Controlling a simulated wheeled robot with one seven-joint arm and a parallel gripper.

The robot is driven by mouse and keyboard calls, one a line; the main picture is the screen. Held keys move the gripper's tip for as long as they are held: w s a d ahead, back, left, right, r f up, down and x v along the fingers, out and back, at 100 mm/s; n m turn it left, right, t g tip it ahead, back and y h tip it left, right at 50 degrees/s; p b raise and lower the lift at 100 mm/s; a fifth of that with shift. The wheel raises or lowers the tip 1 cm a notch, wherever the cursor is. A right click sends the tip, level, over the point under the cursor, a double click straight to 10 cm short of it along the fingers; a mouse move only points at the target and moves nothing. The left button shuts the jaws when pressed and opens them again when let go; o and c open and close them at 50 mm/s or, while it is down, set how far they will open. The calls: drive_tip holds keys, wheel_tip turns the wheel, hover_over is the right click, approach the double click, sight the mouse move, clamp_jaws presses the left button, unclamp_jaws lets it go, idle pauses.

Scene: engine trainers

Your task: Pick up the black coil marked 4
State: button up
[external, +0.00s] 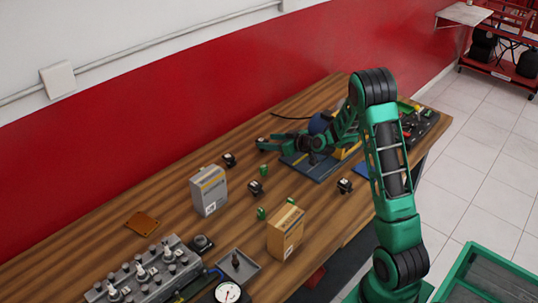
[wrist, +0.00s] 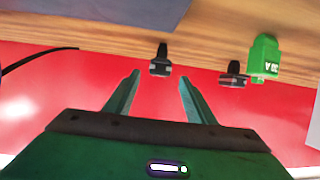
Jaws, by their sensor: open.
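Several small black coils stand on the wooden table. In the external view one is near the wall (external: 230,159), one is at the middle (external: 255,188) and one is at the right (external: 345,185). No number is legible on any of them, so I cannot tell which is marked 4. My gripper (external: 264,143) is open and empty, reaching left over the table's wall side. In the wrist view my gripper (wrist: 160,77) has one black coil (wrist: 160,63) just beyond and between its fingertips. Another black coil (wrist: 234,76) is to the right, outside the fingers.
A green block (wrist: 264,58) with white marking stands beside the right coil in the wrist view. A grey box (external: 208,191), a tan box (external: 285,232) and small green blocks (external: 261,212) stand around the coils. A metal engine part (external: 145,272) is at front left.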

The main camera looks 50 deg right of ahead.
sight(262, 139)
drive_tip(key=x, duration=0.5)
drive_tip(key=shift+s+d+f, duration=0.1)
drive_tip(key=shift+f, duration=0.15)
drive_tip(key=c, duration=1.2)
